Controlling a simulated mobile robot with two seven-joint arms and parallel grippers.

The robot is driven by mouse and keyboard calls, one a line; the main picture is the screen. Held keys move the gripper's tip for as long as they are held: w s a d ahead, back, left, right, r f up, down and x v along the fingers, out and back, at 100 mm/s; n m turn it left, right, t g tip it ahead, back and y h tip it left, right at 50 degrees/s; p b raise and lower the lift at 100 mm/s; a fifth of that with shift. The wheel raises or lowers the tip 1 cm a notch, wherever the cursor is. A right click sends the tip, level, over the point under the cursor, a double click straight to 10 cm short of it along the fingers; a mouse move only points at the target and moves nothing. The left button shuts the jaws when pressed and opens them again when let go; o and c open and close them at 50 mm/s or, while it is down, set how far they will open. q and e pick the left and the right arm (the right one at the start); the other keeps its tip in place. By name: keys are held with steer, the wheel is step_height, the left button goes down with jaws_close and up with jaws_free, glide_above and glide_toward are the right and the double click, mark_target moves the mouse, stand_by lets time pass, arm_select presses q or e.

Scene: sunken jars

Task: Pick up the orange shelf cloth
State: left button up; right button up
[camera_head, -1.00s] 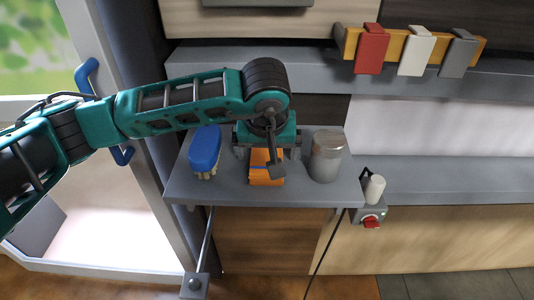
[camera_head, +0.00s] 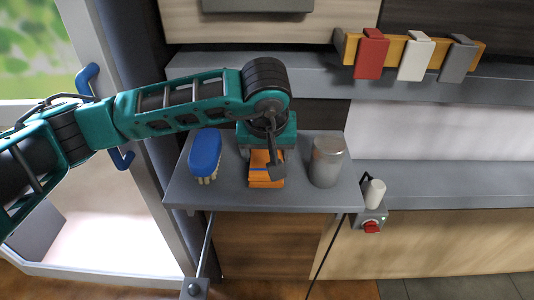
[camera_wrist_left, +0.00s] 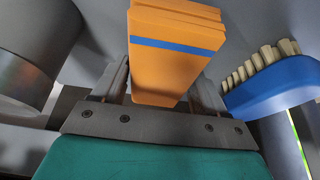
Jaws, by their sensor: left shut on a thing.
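The orange shelf cloth (camera_head: 262,176) is a folded stack with a blue stripe on the small grey shelf. It also shows in the left wrist view (camera_wrist_left: 175,62), between the two fingers. My left gripper (camera_head: 268,160) comes down over the cloth from above and is shut on it. In the left wrist view my left gripper (camera_wrist_left: 160,95) has one finger on each side of the cloth. In the head view the wrist hides the cloth's far part. I cannot tell whether the cloth is clear of the shelf. My right gripper is in neither view.
On the shelf (camera_head: 225,196), a blue brush (camera_head: 205,152) stands left of the cloth and a grey metal canister (camera_head: 327,162) right of it. A rail with red, white and grey clips (camera_head: 415,54) is at the back right. A red-knobbed box (camera_head: 370,222) sits right of the shelf.

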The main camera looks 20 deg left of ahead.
arm_select(q)
step_height(320, 180, up, 19)
steer(key=shift+r, duration=0.2)
